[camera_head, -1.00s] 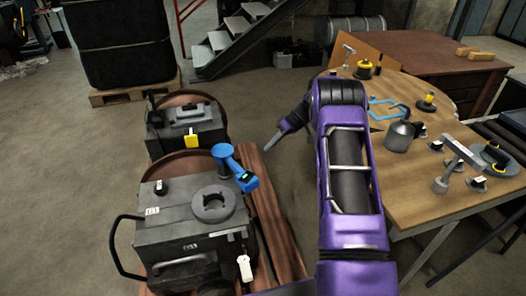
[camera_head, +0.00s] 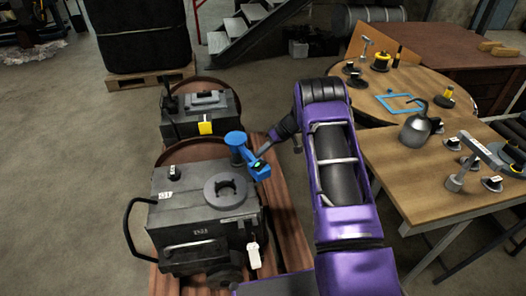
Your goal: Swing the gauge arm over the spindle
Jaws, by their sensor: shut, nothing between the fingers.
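My gripper (camera_head: 260,153) is shut and empty, close against the right side of the gauge arm. I cannot tell whether it touches.
A second grey machine (camera_head: 190,121) with a yellow tag (camera_head: 206,128) stands behind. Wooden boards (camera_head: 285,225) lie right of the front machine.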

